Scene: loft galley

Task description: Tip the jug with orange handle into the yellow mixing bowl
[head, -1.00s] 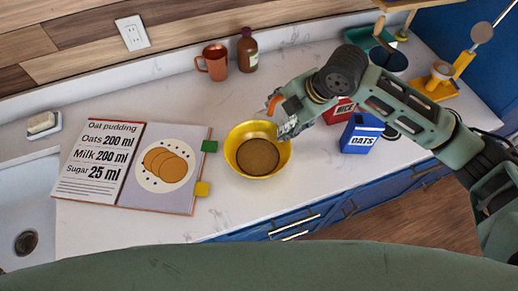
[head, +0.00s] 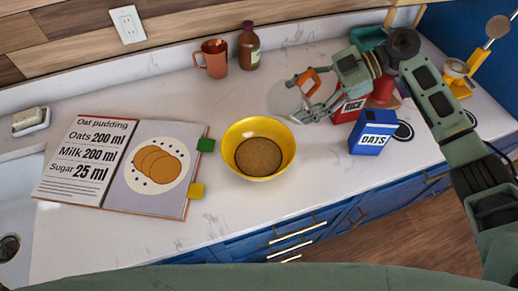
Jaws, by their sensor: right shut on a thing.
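The yellow mixing bowl (head: 284,141) stands on the white counter, with brown grainy contents in its bottom. The jug (head: 284,99) has clear walls and an orange handle (head: 309,83). It is behind and to the right of the bowl, apart from it. My right gripper (head: 308,103) is shut on the jug at its handle side. The jug looks near upright, but its faint walls make its tilt, its contents and any contact with the counter hard to tell. My left gripper is out of view.
The red rice box (head: 348,108) and blue oats box (head: 372,139) stand close right of my gripper. An orange mug (head: 212,61) and brown bottle (head: 248,48) stand at the back. An open recipe book (head: 150,200) lies left. Counter in front of the bowl is clear.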

